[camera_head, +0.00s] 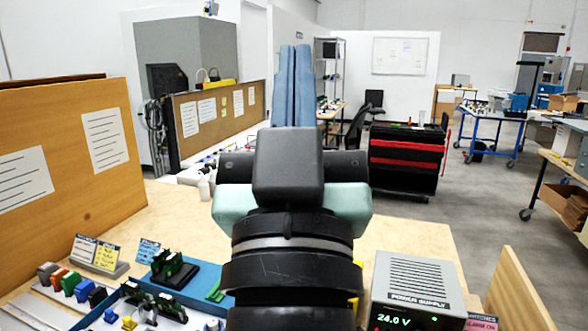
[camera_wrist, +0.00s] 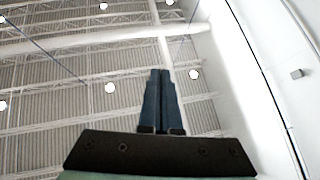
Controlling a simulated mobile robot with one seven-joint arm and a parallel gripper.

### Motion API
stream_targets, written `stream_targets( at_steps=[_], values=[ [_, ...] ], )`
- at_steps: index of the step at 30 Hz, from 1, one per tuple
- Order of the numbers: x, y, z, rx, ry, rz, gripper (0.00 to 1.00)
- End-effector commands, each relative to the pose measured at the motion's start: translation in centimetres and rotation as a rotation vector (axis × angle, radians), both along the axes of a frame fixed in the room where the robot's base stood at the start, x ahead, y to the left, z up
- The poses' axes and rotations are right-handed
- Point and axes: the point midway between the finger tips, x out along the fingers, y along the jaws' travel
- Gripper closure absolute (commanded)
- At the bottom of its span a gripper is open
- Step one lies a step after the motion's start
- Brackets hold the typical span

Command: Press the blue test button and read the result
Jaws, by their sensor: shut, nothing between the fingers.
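No blue test button can be made out in either view; my arm hides the middle of the bench. My gripper (camera_head: 295,52) is raised above the bench, its blue-grey fingers pointing upward, shut and empty. In the wrist view, the gripper (camera_wrist: 161,74) is seen against the ceiling, its two fingers together and nothing held. A grey power supply (camera_head: 418,281) stands to the right of my arm, with a green display reading 24.0 V. No test result readout can be made out.
The wooden bench (camera_head: 180,212) holds several coloured connectors (camera_head: 82,289), small label stands (camera_head: 98,254) and green circuit parts (camera_head: 172,268) at left. A brown board (camera_head: 95,150) rises at the left edge and a wooden panel (camera_head: 518,292) at right. A black-and-red cabinet (camera_head: 407,158) stands beyond.

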Motion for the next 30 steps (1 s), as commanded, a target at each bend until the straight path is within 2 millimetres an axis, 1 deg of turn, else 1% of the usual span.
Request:
stream_targets(
  at_steps=[1,3,6,9,24,25,28,29,30],
  values=[
    [-1.8,0.0,1.6,0.011,-0.048,0.015,1.0],
    [-3.5,0.1,2.9,0.022,-0.092,0.033,1.0],
    [-4.8,0.1,3.8,0.029,-0.125,0.047,1.0],
    [-5.1,0.2,4.1,0.031,-0.133,0.051,1.0],
    [-4.9,0.2,4.0,0.03,-0.13,0.049,1.0],
    [-4.9,0.2,4.0,0.029,-0.129,0.05,0.98],
    [-4.4,0.1,3.8,0.031,-0.112,0.048,0.8],
    [-3.9,0.0,3.6,0.031,-0.096,0.047,0.75],
    [-3.0,-0.1,3.3,0.033,-0.064,0.043,0.68]
  ],
)
